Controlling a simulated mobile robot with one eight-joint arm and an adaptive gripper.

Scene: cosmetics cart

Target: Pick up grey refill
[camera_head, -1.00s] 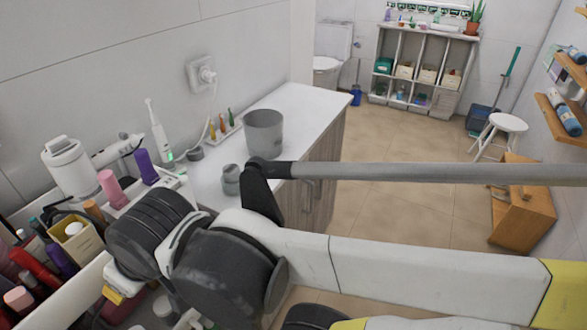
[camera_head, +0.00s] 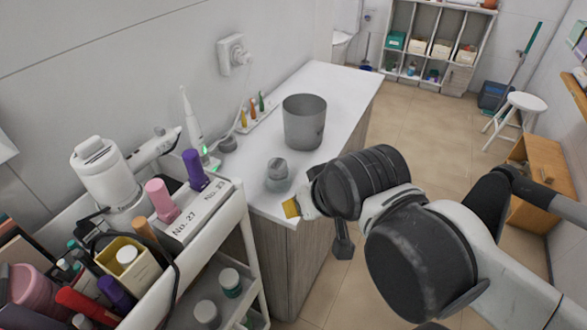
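A small round jar with a grey top (camera_head: 278,169) stands upright near the front end of the white counter. A larger grey cup (camera_head: 304,125) stands behind it and to its right. A low grey round piece (camera_head: 228,145) lies by the wall. I cannot tell for certain which is the grey refill; no label is readable. My gripper (camera_head: 342,240) is mostly hidden by my wrist; only a dark part shows below it, right of the counter's front end. Its fingers are not clear, and I see nothing held in it.
A white cart (camera_head: 241,215) with cosmetics stands at front left; lidded jars (camera_head: 230,280) sit on its lower shelf. An electric toothbrush (camera_head: 191,120) and small coloured bottles (camera_head: 252,107) stand along the wall. A white stool (camera_head: 515,103) is at right.

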